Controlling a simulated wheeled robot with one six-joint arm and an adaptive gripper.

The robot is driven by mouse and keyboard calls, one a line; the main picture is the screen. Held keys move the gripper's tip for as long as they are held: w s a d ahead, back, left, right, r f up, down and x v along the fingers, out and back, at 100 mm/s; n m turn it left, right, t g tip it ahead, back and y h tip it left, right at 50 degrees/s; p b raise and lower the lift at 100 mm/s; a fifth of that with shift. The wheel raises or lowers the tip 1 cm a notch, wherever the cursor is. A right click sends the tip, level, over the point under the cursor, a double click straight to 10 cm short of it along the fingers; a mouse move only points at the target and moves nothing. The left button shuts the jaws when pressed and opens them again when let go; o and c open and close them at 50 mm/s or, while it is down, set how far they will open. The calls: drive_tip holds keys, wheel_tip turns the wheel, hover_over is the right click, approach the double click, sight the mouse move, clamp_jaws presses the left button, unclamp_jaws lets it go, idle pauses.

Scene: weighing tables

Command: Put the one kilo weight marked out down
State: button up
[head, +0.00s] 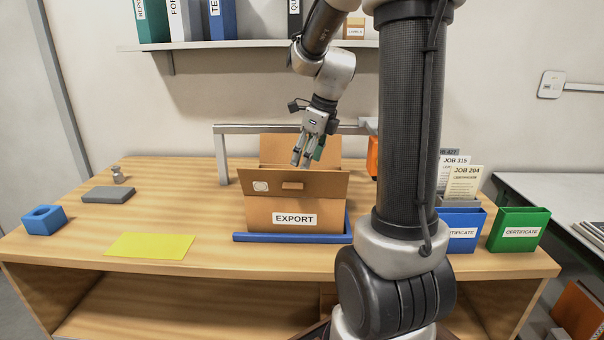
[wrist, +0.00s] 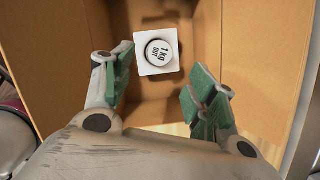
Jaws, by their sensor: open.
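The one kilo weight (wrist: 161,53) shows in the wrist view as a round silver-topped piece marked "1 kg OUT". It is on a white square (wrist: 144,67) inside an open cardboard box. In the head view the weight is hidden by the box, labelled EXPORT (head: 259,216). My gripper (head: 303,163) is above the box opening, pointing down. In the wrist view my gripper (wrist: 162,80) has its green-padded fingers spread apart, with nothing between them. The weight lies beyond the fingertips, apart from them.
The box stands on a blue tray (head: 240,238). On the table's left are a small metal weight (head: 118,175), a grey slab (head: 108,195), a blue holed block (head: 43,219) and a yellow sheet (head: 150,246). Blue (head: 462,219) and green (head: 518,218) bins stand right. A metal rail (head: 265,128) runs behind.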

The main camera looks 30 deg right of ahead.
drive_tip(key=s+a+r+n, duration=0.1)
drive_tip(key=s+r+n, duration=0.1)
drive_tip(key=s+n, duration=0.1)
drive_tip(key=s+a+r+n, duration=0.2)
drive_tip(key=s+n, duration=0.1)
drive_tip(key=n, duration=0.2)
drive_tip(key=s+a+r+n, duration=0.1)
drive_tip(key=s+r+n, duration=0.1)
drive_tip(key=s+n, duration=0.1)
drive_tip(key=shift+s+a+n+h, duration=0.25)
drive_tip(key=shift+n+h, duration=0.15)
drive_tip(key=shift+n, duration=0.2)
drive_tip(key=s+a+n+t+h, duration=0.1)
drive_tip(key=s+a+n, duration=0.1)
drive_tip(key=s+n, duration=0.9)
drive_tip(key=f+n, duration=0.1)
drive_tip(key=n, duration=0.5)
drive_tip(key=shift+s, duration=0.35)
